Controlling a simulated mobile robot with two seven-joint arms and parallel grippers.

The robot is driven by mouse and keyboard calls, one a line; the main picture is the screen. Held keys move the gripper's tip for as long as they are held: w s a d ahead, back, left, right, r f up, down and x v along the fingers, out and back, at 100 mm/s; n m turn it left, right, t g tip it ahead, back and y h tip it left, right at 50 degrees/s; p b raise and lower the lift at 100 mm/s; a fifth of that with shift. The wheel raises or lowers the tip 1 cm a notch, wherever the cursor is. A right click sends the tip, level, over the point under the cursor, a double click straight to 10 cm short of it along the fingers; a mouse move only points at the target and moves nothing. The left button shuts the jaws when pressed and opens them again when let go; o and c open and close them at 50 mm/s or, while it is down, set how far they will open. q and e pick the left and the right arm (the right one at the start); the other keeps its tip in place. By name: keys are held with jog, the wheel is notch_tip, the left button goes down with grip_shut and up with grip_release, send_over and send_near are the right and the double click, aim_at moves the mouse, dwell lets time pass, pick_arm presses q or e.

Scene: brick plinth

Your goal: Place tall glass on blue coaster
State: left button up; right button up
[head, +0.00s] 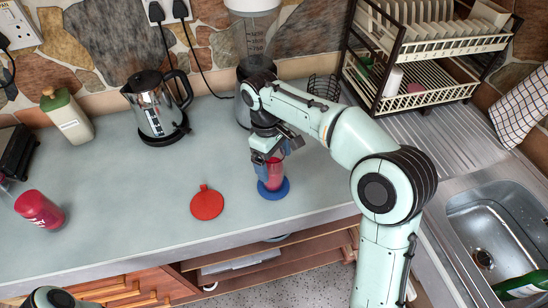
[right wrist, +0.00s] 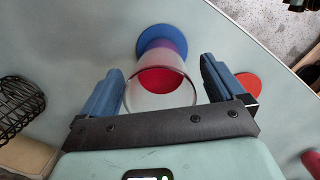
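The tall glass (head: 273,176) is clear with something red inside. It appears upright, with its base over the blue coaster (head: 273,194) near the counter's front edge; the exact contact is hard to see. In the right wrist view the glass (right wrist: 162,88) is between the two blue fingers of my right gripper (right wrist: 164,90), and the blue coaster (right wrist: 158,33) shows behind its base. The fingers are apart, with a visible gap to the glass on the right side. My right gripper (head: 267,160) is at the upper part of the glass in the head view. My left gripper is not visible.
A red coaster (head: 207,204) lies left of the blue one. A kettle (head: 157,105), a bottle (head: 67,115) and a blender (head: 254,40) stand at the back. A dish rack (head: 430,50) and sink (head: 500,235) are at right.

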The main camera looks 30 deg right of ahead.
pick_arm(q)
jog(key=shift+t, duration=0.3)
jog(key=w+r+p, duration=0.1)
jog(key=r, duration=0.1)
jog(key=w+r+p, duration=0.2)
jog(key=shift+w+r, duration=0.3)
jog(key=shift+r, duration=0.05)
pick_arm(e)
notch_tip(320, 180, up, 12)
jog(key=w, duration=0.1)
jog(key=shift+w+a, duration=0.35)
jog(key=shift+a, duration=0.05)
jog(key=shift+r, duration=0.1)
